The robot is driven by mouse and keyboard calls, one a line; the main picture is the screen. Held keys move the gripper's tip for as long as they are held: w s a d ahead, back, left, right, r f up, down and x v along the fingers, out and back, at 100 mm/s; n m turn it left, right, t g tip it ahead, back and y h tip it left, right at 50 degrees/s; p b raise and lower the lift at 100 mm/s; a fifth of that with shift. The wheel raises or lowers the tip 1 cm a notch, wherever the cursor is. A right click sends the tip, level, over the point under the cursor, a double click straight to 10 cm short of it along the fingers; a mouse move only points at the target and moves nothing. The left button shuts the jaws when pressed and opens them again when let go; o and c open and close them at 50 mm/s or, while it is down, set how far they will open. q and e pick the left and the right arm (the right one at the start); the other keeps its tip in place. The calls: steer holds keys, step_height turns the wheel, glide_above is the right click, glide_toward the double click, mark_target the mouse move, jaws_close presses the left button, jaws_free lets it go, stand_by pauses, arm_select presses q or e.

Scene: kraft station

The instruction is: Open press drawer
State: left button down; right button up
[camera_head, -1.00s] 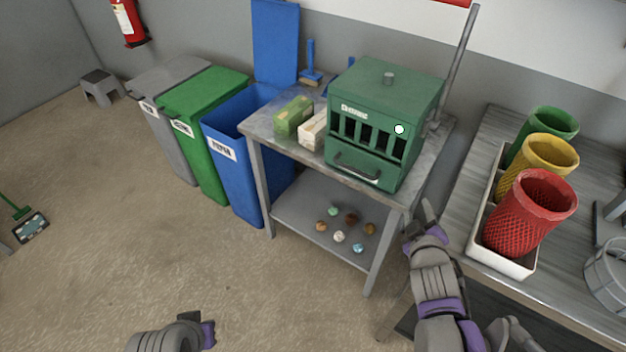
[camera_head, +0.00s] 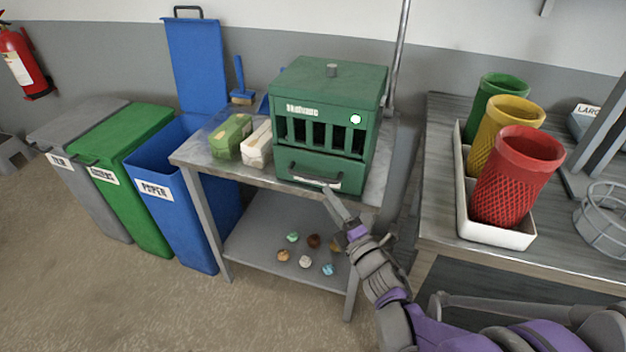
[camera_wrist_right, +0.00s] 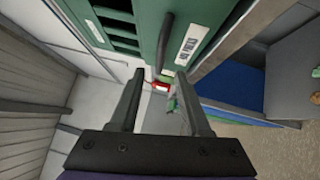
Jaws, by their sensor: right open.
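The green press (camera_head: 328,100) stands on the metal table. Its drawer (camera_head: 308,172) is at the bottom front, looks closed, and has a dark bar handle (camera_head: 313,178). My right gripper (camera_head: 330,192) is just below and in front of the drawer's right part. In the right wrist view its two fingers (camera_wrist_right: 158,88) are apart with nothing between them. The handle (camera_wrist_right: 165,42) shows beyond the fingertips there, near the right finger's line, beside a white label (camera_wrist_right: 190,38) on the drawer front. I cannot tell that any finger touches the handle. My left gripper is out of view.
Green and white boxes (camera_head: 231,137) sit left of the press. Gray, green and blue bins (camera_head: 170,185) stand further left. The table's lower shelf (camera_head: 262,240) holds several small balls. A right-hand table carries a white tray (camera_head: 500,234) with three mesh baskets.

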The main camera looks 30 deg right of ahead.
mark_target(315, 177)
steer(key=w, duration=0.5)
steer(key=w+r, duration=0.1)
steer(key=w, duration=0.2)
steer(key=shift+w+d+b, duration=0.25)
steer(key=shift+w+b, duration=0.05)
jaws_close()
stand_by(1.0)
